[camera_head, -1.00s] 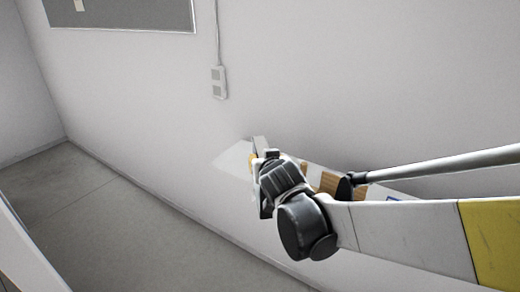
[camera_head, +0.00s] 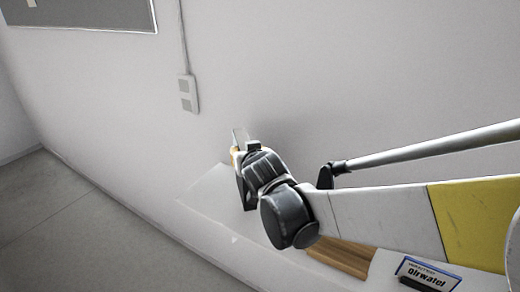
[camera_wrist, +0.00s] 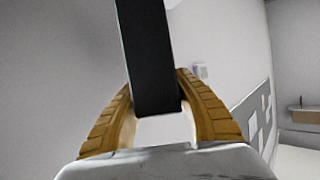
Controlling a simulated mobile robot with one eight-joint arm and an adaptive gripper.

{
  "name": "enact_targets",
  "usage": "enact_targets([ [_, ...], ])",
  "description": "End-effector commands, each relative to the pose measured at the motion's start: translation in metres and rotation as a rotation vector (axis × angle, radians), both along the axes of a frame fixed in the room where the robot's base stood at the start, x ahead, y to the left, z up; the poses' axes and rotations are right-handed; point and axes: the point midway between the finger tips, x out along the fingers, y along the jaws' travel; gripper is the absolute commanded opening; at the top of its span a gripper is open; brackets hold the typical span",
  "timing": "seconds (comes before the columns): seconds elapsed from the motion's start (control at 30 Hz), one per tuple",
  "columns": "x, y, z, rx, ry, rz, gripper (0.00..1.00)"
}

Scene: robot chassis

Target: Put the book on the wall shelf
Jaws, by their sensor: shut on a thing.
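My gripper (camera_head: 238,152) is mostly hidden behind my wrist in the head view. In the wrist view its two tan fingers (camera_wrist: 158,105) are shut on the book (camera_wrist: 148,55), a dark, narrow slab seen edge-on and pointing away from the palm. In the head view only a thin grey part of the book (camera_head: 239,135) shows beyond the gripper, close to the wall. The white wall shelf (camera_head: 208,200) runs along the wall below the gripper. The book appears above the shelf; I cannot tell the gap between them.
On the shelf to the right are a wooden block-like item (camera_head: 342,257) and a blue-and-white sign (camera_head: 428,272) with a dark object before it. The shelf's left end is bare. A wall socket (camera_head: 188,93) and a grey board (camera_head: 85,12) are on the wall.

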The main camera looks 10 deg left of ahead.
Motion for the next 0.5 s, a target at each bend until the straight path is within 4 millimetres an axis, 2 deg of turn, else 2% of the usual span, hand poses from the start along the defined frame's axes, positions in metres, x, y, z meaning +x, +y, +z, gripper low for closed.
enact_targets([
  [0.03,0.001,0.001,-0.013,0.001,-0.002,0.001,0.00],
  [0.1,0.000,0.000,-0.023,0.001,-0.002,0.001,0.00],
  [0.33,0.000,0.000,-0.040,0.001,-0.002,0.000,0.00],
  [0.5,0.000,0.000,-0.065,0.001,-0.002,0.000,0.00],
])
